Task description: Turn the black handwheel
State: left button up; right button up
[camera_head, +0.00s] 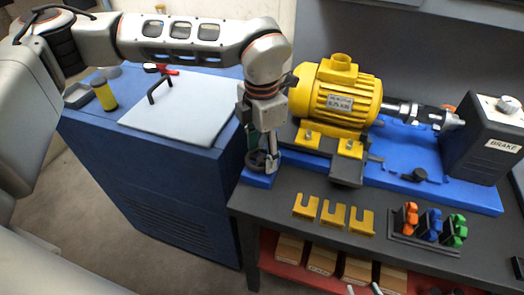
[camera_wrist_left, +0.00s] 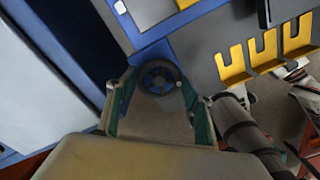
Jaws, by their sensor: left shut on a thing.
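The black handwheel (camera_head: 256,160) sits on a small blue block at the left end of the dark bench, partly hidden by my left gripper in the head view. It shows as a dark spoked wheel (camera_wrist_left: 158,77) in the left wrist view. My left gripper (camera_head: 268,163) reaches down from above and is shut on the handwheel. Its two fingers stand on either side of the wheel in the left wrist view (camera_wrist_left: 158,92). My right gripper is in neither view.
A yellow motor (camera_head: 338,97) stands just right of my left gripper, with a shaft running to the brake box (camera_head: 487,140). Several yellow shims (camera_head: 333,214) and a holder with coloured pieces (camera_head: 425,240) lie at the front. A blue cabinet (camera_head: 165,185) stands left.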

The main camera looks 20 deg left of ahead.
aim_at(261, 156)
pick_arm(q)
jog(key=n, duration=0.6)
jog(key=shift+a, duration=0.1)
dwell(0.6)
jog(key=o, duration=1.1)
jog(key=shift+w, duration=0.1)
jog(key=shift+r, duration=0.15)
notch_tip(261, 156, up, 12)
jog(key=shift+f, duration=0.2)
